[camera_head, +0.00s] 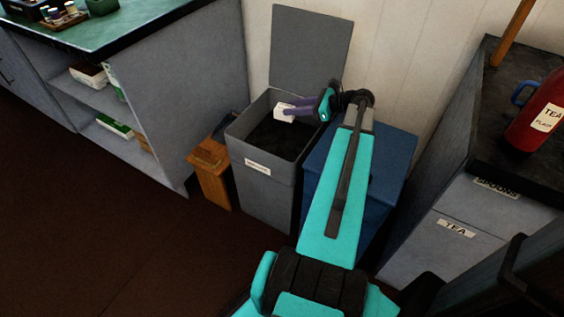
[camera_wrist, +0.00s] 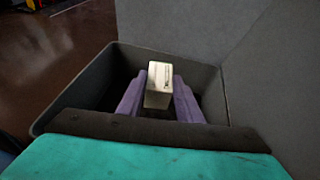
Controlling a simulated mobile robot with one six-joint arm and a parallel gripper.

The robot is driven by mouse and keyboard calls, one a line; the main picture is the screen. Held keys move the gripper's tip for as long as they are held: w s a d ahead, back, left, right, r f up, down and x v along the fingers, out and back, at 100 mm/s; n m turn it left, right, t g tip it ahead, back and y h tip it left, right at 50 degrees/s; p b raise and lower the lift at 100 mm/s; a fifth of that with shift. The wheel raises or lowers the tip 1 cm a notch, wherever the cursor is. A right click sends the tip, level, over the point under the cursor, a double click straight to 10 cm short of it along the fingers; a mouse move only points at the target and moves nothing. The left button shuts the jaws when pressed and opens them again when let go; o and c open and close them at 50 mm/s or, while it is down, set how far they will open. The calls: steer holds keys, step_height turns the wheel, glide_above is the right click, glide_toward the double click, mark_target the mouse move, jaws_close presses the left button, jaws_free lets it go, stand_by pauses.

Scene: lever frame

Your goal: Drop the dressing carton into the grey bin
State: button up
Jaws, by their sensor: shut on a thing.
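The dressing carton (camera_head: 284,112) is a small white box held at the tips of my gripper's purple fingers, over the open grey bin (camera_head: 263,187). In the wrist view the carton (camera_wrist: 159,85) sits between the two fingers of my gripper (camera_wrist: 159,98), with dark printing on one face. The grey bin (camera_wrist: 85,66) surrounds it in that view, its dark inside below. The bin's lid (camera_head: 310,48) stands up open against the wall. My gripper is shut on the carton and reaches in from the right side of the bin. The bin's floor is too dark to make out.
A blue bin (camera_head: 385,160) stands close on the right of the grey one, partly behind my arm. A green-topped counter (camera_head: 120,25) is at left; a dark worktop (camera_head: 500,110) with a red flask (camera_head: 537,115) is at right.

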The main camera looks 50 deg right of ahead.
steer(key=shift+f+b, duration=1.2)
steer(key=shift+f, duration=0.05)
steer(key=o, duration=1.1)
steer(key=shift+s+r, duration=0.1)
steer(key=shift+s, duration=0.05)
steer(key=p+v, duration=0.2)
steer(key=v, duration=1.1)
steer(key=shift+s+d+r+p, duration=0.15)
steer(key=shift+s+p, duration=0.05)
steer(key=shift+p, duration=0.15)
